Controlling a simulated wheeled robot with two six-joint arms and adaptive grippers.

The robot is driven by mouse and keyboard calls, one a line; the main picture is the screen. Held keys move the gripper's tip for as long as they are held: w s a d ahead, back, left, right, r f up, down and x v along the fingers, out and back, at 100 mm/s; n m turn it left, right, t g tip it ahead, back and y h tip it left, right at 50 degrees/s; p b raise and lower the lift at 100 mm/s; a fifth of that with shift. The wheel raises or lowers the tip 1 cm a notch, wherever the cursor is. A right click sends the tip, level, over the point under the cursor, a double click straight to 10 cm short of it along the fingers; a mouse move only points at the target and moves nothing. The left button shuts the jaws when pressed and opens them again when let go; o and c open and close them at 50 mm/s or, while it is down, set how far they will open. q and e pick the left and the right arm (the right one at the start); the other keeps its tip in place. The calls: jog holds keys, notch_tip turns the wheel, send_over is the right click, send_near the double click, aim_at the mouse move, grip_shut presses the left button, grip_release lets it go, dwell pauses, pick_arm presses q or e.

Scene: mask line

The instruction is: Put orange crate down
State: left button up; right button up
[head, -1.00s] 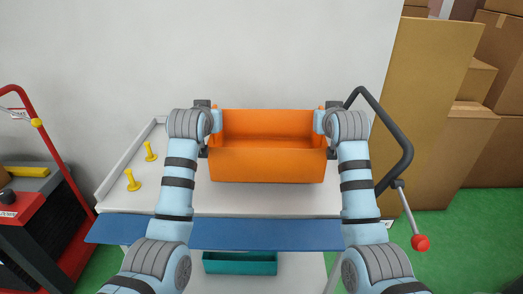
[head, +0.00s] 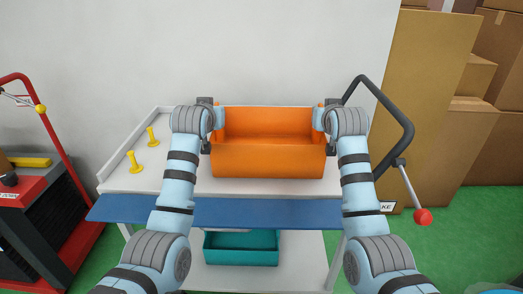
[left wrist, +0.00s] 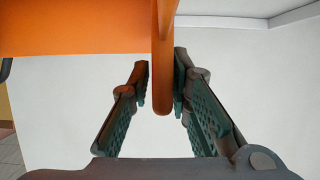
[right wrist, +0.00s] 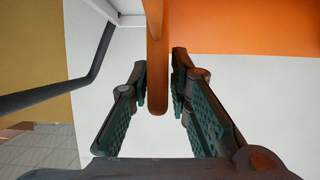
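The orange crate (head: 268,160) is upright and level in the head view, over the white table top (head: 245,187), between my two arms. I cannot tell whether its bottom touches the table. My right gripper (right wrist: 159,85) grips the crate's right edge the same way.
Yellow pegs (head: 135,162) stand on the table's left. A blue strip (head: 265,212) runs along its front, with a teal bin (head: 241,256) below. A dark bent bar (head: 400,110) and red-knobbed lever (head: 423,216) are at right. Cardboard boxes (head: 420,110) stand beyond.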

pick_arm(q)
jog(key=shift+o, duration=0.6)
jog(key=shift+s+r, duration=0.15)
jog(key=shift+r, duration=0.15)
pick_arm(e)
jog(key=shift+o, duration=0.6)
jog(key=shift+s+d+r, duration=0.1)
jog(key=shift+s+r, duration=0.05)
jog(key=shift+r, duration=0.15)
jog(key=shift+f, duration=0.1)
pick_arm(q)
jog(key=shift+f, duration=0.1)
pick_arm(e)
jog(key=shift+s, duration=0.15)
pick_arm(q)
jog(key=v, duration=1.1)
jog(key=shift+s, duration=0.4)
pick_arm(e)
jog(key=v, duration=1.1)
jog(key=shift+s, duration=0.3)
